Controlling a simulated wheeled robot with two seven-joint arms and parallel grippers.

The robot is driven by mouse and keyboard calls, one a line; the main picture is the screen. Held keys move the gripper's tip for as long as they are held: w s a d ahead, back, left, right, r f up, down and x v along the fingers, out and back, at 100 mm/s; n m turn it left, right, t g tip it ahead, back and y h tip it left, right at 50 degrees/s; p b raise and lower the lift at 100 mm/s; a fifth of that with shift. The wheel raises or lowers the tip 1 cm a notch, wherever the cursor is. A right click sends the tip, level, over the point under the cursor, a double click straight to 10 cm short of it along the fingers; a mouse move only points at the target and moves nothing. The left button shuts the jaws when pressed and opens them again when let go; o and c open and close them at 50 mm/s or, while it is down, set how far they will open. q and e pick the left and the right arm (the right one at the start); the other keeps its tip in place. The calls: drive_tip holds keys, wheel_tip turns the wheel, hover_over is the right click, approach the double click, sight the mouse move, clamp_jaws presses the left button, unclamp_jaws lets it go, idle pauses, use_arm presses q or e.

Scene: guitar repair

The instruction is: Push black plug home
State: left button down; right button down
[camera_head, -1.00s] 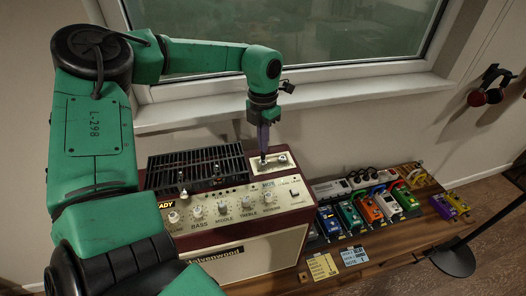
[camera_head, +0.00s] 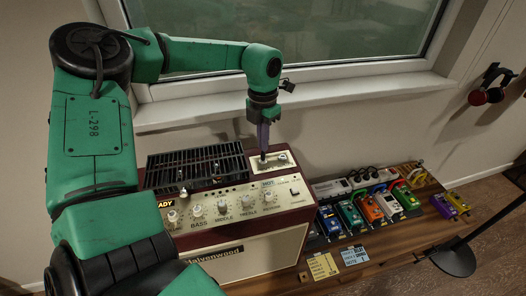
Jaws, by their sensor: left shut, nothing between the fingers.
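My left gripper (camera_head: 263,157) points straight down at the right end of the amplifier's top, with its narrow purple fingers shut and nothing held between them. The fingertips are at or just above a pale metal plate (camera_head: 285,167) set into the dark red top of the amplifier (camera_head: 243,262). A small dark round spot (camera_head: 282,157) shows on that plate, right of the fingertips. I cannot make out the black plug for certain; it may be hidden under or behind the fingers. My right gripper is not in view.
A black grille (camera_head: 197,165) covers the amplifier's top left of the gripper. Knobs (camera_head: 222,208) line its front panel. Several coloured pedals (camera_head: 370,208) and a power strip (camera_head: 330,188) sit on the wooden bench at right. The window sill (camera_head: 330,97) runs behind.

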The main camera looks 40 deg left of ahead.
use_arm(q)
wheel_tip(320, 180, up, 6)
drive_tip(key=p, duration=0.3)
drive_tip(key=shift+r, duration=0.2)
